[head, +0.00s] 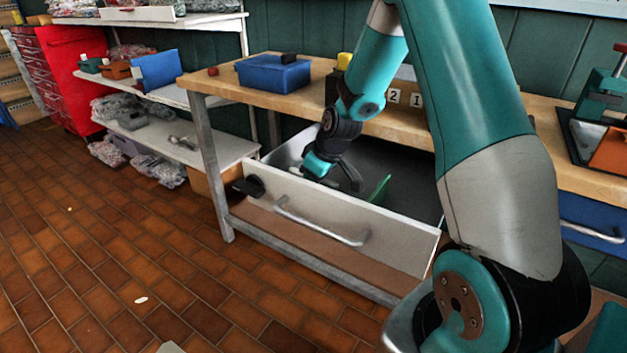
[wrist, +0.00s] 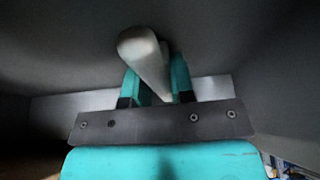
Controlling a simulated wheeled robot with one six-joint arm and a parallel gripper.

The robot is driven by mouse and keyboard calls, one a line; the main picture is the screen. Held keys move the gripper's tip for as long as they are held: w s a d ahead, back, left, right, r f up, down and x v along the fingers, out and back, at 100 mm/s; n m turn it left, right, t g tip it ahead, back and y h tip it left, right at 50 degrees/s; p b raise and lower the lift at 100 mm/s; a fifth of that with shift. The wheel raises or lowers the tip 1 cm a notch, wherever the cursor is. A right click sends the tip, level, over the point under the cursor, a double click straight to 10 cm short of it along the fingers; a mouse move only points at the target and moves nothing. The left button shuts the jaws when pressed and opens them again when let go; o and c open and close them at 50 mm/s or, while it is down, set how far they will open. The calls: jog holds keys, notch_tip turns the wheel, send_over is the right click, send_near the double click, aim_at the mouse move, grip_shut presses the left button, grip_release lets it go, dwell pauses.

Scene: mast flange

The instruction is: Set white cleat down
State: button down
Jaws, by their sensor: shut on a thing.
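The white cleat (wrist: 146,58) is a long pale piece with a rounded end. In the wrist view it lies between the two teal fingers of my gripper (wrist: 155,82), which is shut on it. In the head view my gripper (head: 318,166) is low over the left part of the open drawer (head: 330,220), just behind its white front. A small white bit, perhaps the cleat (head: 295,171), shows left of the gripper; most of it is hidden. I cannot tell whether the cleat touches the drawer floor.
A green upright piece (head: 378,190) stands in the drawer, right of my gripper. A black item (head: 249,186) is at the drawer front's left end. The wooden bench top (head: 225,78) overhangs the drawer and bears a blue bin (head: 272,76).

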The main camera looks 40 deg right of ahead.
jog(key=shift+f, duration=0.1)
jog(key=c, duration=1)
grip_release()
